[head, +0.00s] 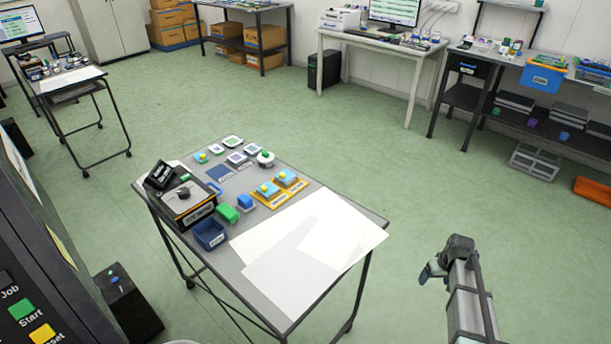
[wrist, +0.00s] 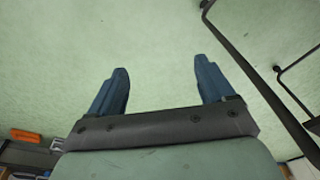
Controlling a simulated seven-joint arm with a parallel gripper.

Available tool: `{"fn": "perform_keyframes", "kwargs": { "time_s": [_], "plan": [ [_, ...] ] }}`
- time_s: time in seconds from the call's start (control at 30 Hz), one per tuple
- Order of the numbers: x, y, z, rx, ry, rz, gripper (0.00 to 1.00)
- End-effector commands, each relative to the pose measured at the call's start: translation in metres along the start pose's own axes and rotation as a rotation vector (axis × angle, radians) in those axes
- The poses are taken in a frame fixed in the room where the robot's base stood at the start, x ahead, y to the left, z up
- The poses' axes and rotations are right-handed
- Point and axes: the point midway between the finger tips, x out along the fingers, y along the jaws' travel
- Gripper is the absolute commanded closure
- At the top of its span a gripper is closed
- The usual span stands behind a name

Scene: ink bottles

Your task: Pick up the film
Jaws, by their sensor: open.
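Large white sheets (head: 325,255) lie flat and overlapping on the right part of the grey table (head: 258,296) in the head view. A greyish shape shows across them. I cannot tell for certain which sheet is the film, and no separate clear film stands out. My gripper (head: 432,272) is to the right of the table, apart from it and from the sheets. In the wrist view my gripper (wrist: 160,68) has its two blue fingers wide apart, with only green floor between them. The sheets do not show in the wrist view.
A black device (head: 188,203), a blue bin (head: 209,235), a green block (head: 228,213) and yellow trays (head: 276,196) with blue-topped items crowd the table's left and back. Benches stand along the back wall. An orange box (head: 593,191) lies at the right. The floor around the table is mostly clear.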

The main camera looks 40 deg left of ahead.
Motion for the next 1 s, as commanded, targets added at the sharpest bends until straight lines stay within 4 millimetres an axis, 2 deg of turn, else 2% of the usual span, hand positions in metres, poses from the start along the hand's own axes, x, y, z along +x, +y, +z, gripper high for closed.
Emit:
{"fn": "perform_keyframes", "kwargs": {
  "time_s": [0.03, 0.17, 0.27, 0.37, 0.4, 0.57, 0.67, 0.7, 0.9, 1.0],
  "plan": [
    [-0.015, -0.005, -0.029, -0.033, 0.029, 0.005, 0.18],
    [-0.053, -0.026, -0.088, -0.121, 0.093, 0.014, 0.18],
    [-0.085, -0.052, -0.133, -0.195, 0.138, 0.014, 0.18],
    [-0.114, -0.087, -0.175, -0.272, 0.174, 0.005, 0.18],
    [-0.126, -0.105, -0.192, -0.305, 0.186, 0.000, 0.18],
    [-0.164, -0.178, -0.242, -0.425, 0.215, -0.033, 0.18],
    [-0.187, -0.233, -0.270, -0.505, 0.226, -0.060, 0.18],
    [-0.196, -0.257, -0.280, -0.538, 0.229, -0.073, 0.18],
    [-0.242, -0.373, -0.313, -0.694, 0.239, -0.133, 0.18],
    [-0.261, -0.418, -0.321, -0.754, 0.242, -0.156, 0.18]
  ]
}}
